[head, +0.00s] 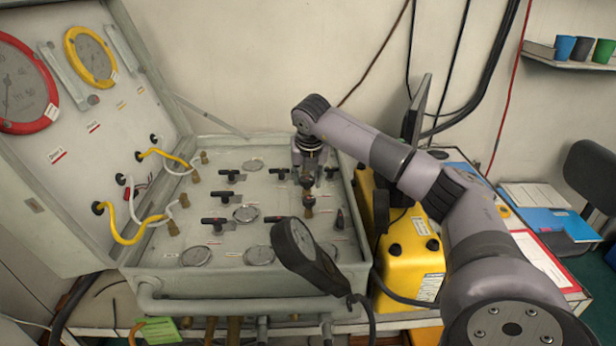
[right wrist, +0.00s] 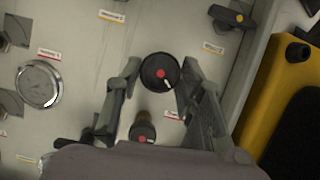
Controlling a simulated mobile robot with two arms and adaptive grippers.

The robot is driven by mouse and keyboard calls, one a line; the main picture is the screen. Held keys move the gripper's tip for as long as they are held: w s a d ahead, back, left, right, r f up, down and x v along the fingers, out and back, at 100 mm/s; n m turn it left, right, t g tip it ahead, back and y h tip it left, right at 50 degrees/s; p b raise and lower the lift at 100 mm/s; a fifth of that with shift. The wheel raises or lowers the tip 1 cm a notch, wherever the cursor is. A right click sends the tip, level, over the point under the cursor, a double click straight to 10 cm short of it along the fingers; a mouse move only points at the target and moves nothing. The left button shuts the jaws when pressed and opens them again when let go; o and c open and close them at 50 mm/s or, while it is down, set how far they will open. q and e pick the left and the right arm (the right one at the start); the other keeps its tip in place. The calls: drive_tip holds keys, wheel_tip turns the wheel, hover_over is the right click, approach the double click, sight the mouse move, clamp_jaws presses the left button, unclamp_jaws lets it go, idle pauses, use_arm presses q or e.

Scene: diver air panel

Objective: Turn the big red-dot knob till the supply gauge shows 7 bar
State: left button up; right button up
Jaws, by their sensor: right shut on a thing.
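The big black knob with a red dot and a white mark (right wrist: 160,73) is between the fingers of my right gripper (right wrist: 157,76) in the right wrist view. The gripper is shut on it. In the head view my right gripper (head: 309,168) reaches down at the back right of the panel (head: 225,180) and hides the knob. A smaller red-dot knob (right wrist: 143,131) stands close by. Several round gauges are set in the panel, one of them (head: 246,214) near its middle. I cannot tell which is the supply gauge, and no reading is legible. My left gripper is out of view.
A black dial on a hose (head: 305,252) stands up at the panel's front right. Black lever valves (head: 215,221) dot the panel. The open lid carries a red-rimmed (head: 52,112) and a yellow-rimmed gauge (head: 70,45). A yellow case (head: 408,258) stands to the right, beneath my arm.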

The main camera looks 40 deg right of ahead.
drive_tip(key=m, duration=0.2)
drive_tip(key=m+g+h, duration=0.1)
drive_tip(key=m, duration=0.1)
drive_tip(key=shift+w+a+m, duration=0.15)
drive_tip(key=shift+w+m, duration=0.05)
drive_tip(key=shift+m, duration=0.2)
drive_tip(key=m+g, duration=0.1)
drive_tip(key=m, duration=0.1)
drive_tip(key=m+g, duration=0.1)
drive_tip(key=m, duration=0.1)
drive_tip(key=shift+w+r+m+h, duration=0.1)
drive_tip(key=shift+w+m+h, duration=0.05)
drive_tip(key=shift+m+h, duration=0.2)
drive_tip(key=m+g+p, duration=0.1)
drive_tip(key=m, duration=0.3)
drive_tip(key=shift+w+g, duration=0.15)
drive_tip(key=shift+g, duration=0.25)
drive_tip(key=m+g, duration=0.1)
drive_tip(key=m, duration=0.3)
drive_tip(key=shift+w+m, duration=0.15)
drive_tip(key=shift+m, duration=0.1)
drive_tip(key=shift+f+m+g+y+b, duration=0.25)
drive_tip(key=shift+m+g+y+b, duration=0.15)
drive_tip(key=shift+m+y, duration=0.25)
drive_tip(key=shift+m, duration=0.25)
drive_tip(key=shift+r+b, duration=0.1)
drive_tip(key=shift+b, duration=0.2)
